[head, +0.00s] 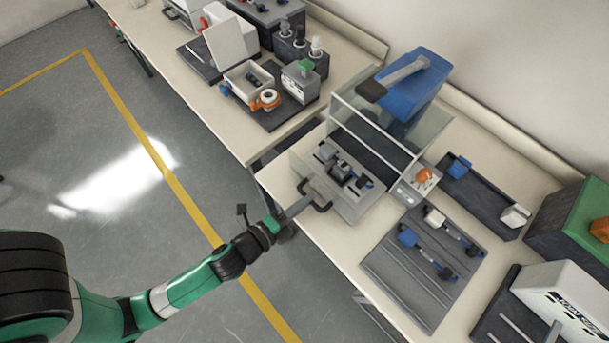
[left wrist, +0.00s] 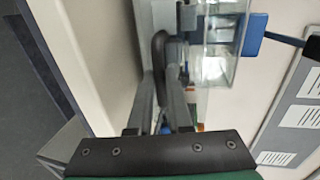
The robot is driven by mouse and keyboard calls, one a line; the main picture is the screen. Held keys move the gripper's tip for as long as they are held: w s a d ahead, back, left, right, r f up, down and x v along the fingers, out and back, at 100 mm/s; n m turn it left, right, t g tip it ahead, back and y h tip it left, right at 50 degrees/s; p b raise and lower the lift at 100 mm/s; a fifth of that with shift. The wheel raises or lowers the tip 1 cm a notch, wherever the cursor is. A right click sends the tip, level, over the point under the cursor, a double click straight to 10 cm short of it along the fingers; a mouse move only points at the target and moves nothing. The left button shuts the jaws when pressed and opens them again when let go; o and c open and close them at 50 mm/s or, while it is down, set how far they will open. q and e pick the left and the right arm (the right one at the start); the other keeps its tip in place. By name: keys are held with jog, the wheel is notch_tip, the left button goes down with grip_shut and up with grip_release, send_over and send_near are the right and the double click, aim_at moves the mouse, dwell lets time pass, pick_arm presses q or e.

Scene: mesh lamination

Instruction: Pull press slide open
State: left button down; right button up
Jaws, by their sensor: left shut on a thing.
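The press (head: 405,85) has a blue top with a grey lever and clear side panels. Its slide (head: 350,208) sticks out from the front of the press over the table's front part, with grey and dark blue parts lying on it. A black handle (head: 326,203) is on the slide's front. My left gripper (head: 303,203) is shut on this handle. In the left wrist view the handle (left wrist: 160,55) lies between the fingers of my left gripper (left wrist: 162,85). My right gripper is not in view.
A grey mat (head: 405,285) with blue and white clamp tools lies right of the press. A dark tray (head: 485,195) sits behind it. A second table with white and grey devices stands at the upper left. The floor before the tables is clear.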

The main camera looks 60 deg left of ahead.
pick_arm(q)
jog(key=c, duration=0.8)
grip_release()
jog(key=shift+c, duration=0.2)
jog(key=b+v, duration=0.4)
jog(key=v, duration=0.7)
jog(key=shift+s, duration=0.3)
jog(key=shift+r, duration=0.1)
